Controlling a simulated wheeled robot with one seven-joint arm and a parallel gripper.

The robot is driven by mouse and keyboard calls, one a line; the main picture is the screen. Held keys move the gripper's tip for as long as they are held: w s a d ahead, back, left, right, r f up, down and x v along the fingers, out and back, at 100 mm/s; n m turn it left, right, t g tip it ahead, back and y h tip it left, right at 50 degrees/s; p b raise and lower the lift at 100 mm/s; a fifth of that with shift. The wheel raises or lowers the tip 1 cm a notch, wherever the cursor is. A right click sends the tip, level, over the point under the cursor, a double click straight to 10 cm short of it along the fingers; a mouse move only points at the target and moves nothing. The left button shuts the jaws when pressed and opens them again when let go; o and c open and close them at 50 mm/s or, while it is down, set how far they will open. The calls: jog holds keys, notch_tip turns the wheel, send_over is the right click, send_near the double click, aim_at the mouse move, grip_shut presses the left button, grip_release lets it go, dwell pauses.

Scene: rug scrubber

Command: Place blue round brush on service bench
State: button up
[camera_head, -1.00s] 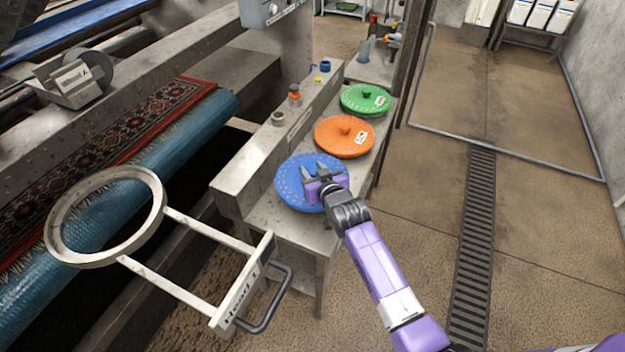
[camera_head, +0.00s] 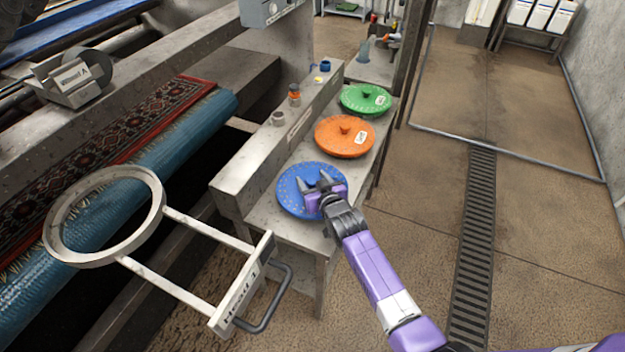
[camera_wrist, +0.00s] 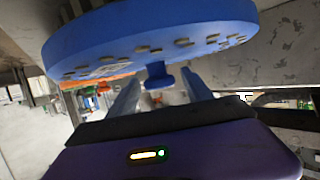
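The blue round brush (camera_head: 292,206) lies flat at the near end of the grey service bench (camera_head: 264,217), close to its front edge. My gripper (camera_head: 315,182) is over the top of the brush. In the wrist view, the brush (camera_wrist: 150,30) fills the top, and its small centre knob (camera_wrist: 158,75) sits between my two fingers (camera_wrist: 160,93). The fingers are spread, with a gap on each side of the knob. The knob is mostly hidden by my gripper in the head view.
An orange round brush (camera_head: 330,142) and a green round brush (camera_head: 357,103) lie farther along the bench. A white ring frame with a handle (camera_head: 232,300) juts out at the near left. A raised ledge (camera_head: 262,150) with small jars runs behind the brushes. The floor to the right is clear.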

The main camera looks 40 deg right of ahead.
jog(key=shift+r, duration=0.1)
jog(key=s+a+r+n+t+y, duration=0.1)
jog(key=s+a+r+y, duration=0.15)
jog(key=s+a, duration=0.85)
jog(key=s+a+r+n+y, duration=0.1)
jog(key=s+a+r+n, duration=0.15)
jog(key=s+a, duration=0.85)
jog(key=s+a+r+y, duration=0.1)
jog(key=s+r, duration=0.5)
jog(key=s, duration=0.3)
jog(key=s+a+r+n+t+y, duration=0.1)
jog(key=s+a+r, duration=0.1)
jog(key=s+r, duration=0.4)
jog(key=v, duration=0.3)
jog(key=shift+s, duration=0.15)
